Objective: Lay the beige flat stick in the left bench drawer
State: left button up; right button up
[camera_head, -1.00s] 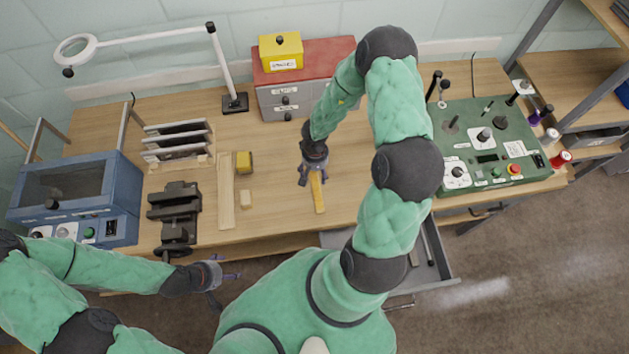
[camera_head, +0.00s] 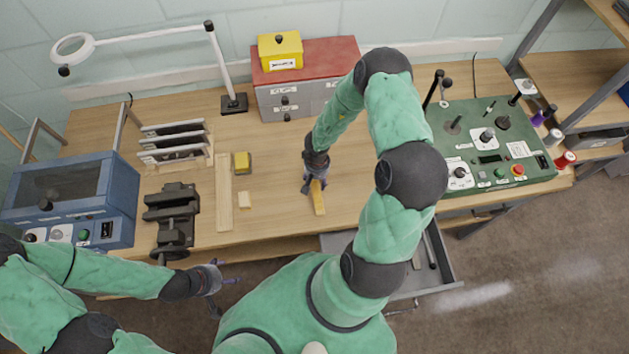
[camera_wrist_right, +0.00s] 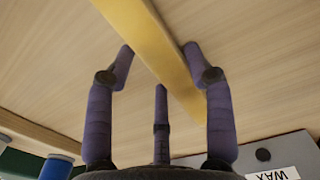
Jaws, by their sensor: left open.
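A yellow-tan flat stick (camera_head: 319,203) lies on the bench top, right of middle. My right gripper (camera_head: 314,188) is over its far end. In the right wrist view the stick (camera_wrist_right: 155,45) runs between the spread fingers (camera_wrist_right: 158,50), which look open around it; contact cannot be told. A paler, longer flat wooden strip (camera_head: 224,195) lies further left on the bench. A grey drawer (camera_head: 447,268) stands pulled out below the bench's front edge, partly hidden by my right arm; a dark slim item lies inside. My left gripper (camera_head: 222,283) is open and empty before the bench's front edge.
A vise (camera_head: 173,215), a yellow block (camera_head: 242,163) and a small wooden block (camera_head: 244,200) are on the left. A green control panel (camera_head: 490,150) is on the right. A grey box with red top (camera_head: 310,85) stands behind. Bench between stick and small block is clear.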

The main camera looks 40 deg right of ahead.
jog(key=c, duration=0.6)
jog(key=shift+c, duration=0.2)
